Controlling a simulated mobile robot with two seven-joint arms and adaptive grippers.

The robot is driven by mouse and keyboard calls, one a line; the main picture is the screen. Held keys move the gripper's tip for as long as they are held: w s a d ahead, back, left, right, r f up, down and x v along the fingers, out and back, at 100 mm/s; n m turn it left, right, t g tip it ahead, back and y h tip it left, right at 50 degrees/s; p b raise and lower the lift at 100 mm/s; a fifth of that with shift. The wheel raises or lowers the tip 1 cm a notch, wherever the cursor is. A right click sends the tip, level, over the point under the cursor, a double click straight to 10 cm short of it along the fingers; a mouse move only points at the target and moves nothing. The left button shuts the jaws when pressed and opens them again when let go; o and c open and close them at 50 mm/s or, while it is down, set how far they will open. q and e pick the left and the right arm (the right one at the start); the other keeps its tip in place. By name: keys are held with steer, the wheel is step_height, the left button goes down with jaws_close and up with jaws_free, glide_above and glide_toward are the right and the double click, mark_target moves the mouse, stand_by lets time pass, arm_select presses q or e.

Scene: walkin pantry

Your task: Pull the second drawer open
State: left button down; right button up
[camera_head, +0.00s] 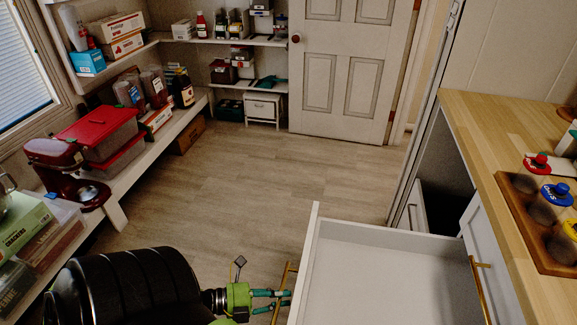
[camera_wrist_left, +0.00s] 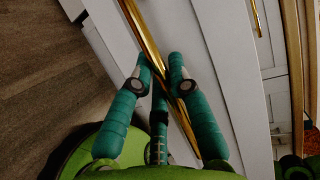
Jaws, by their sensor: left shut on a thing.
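A white drawer (camera_head: 312,250) stands well out from the cabinet under the wooden counter, and its inside looks empty. Its gold bar handle (camera_head: 281,283) is on the front face, toward the left. The handle also runs diagonally across the left wrist view (camera_wrist_left: 147,32). My left gripper (camera_head: 288,297), with green-teal fingers, is shut on this handle. In the left wrist view the fingers (camera_wrist_left: 160,66) lie on both sides of the bar. My right gripper is not in view.
A wooden counter (camera_head: 490,130) with a spice tray (camera_head: 520,215) is on the right. Another gold handle (camera_head: 479,290) is below it. Loaded shelves line the left wall, with a red mixer (camera_head: 60,165). The floor (camera_head: 250,180) between is clear up to a white door (camera_head: 350,70).

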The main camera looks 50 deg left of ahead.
arm_select(q)
steer(key=shift+a, duration=0.1)
steer(key=c, duration=1.2)
jaws_free()
steer(key=shift+o, duration=0.2)
steer(key=v, duration=1.2)
